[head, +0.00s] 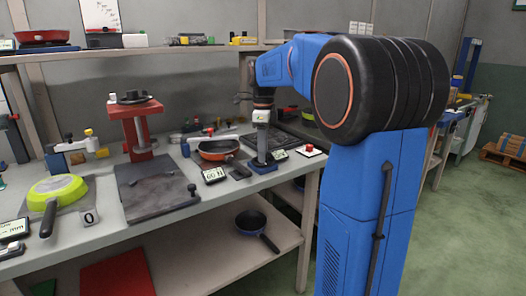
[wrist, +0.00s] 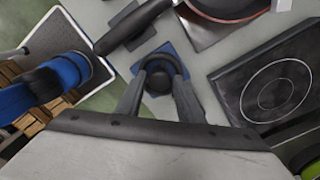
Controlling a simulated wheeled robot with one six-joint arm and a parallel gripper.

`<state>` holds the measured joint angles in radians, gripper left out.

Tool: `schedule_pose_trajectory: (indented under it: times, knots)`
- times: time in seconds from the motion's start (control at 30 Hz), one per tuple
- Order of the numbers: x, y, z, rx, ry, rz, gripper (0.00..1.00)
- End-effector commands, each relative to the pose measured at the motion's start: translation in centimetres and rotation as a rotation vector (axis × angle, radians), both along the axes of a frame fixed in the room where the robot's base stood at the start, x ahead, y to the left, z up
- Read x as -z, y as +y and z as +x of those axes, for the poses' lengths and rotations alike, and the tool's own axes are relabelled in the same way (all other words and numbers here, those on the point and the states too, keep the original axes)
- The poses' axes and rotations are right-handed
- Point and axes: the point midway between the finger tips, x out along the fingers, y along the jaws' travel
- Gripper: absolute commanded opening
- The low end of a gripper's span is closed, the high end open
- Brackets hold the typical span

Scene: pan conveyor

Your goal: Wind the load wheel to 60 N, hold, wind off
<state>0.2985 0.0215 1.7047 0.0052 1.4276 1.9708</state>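The load wheel (wrist: 158,55) is a dark ring with a round hub on a blue base (wrist: 187,55). The blue base (head: 262,168) also shows on the bench in the head view, under my gripper (head: 262,150), which points straight down. In the wrist view my gripper's two grey fingers (wrist: 158,80) stand on either side of the wheel and appear closed on its rim. An orange-rimmed pan (head: 218,149) sits left of the wheel, and its rim also shows in the wrist view (wrist: 222,17). A small display (head: 213,175) in front appears to read about 60.
A box with a red button (head: 309,150) stands right of the wheel. A blue pan (head: 251,222) lies on the lower shelf. Green floor on the right is open.

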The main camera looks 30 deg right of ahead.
Motion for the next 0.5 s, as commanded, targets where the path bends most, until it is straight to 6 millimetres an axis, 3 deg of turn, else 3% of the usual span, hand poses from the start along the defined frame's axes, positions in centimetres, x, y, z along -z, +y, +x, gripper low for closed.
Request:
schedule_pose_trajectory:
  times: [0.1, 0.23, 0.5]
  knots:
    - [-0.01, -0.01, 0.01, 0.0, 0.0, 0.0, 0.34]
    - [-0.02, -0.01, 0.01, 0.0, 0.0, 0.0, 0.03]
    - [-0.03, -0.01, 0.02, -0.014, 0.0, 0.0, 0.04]
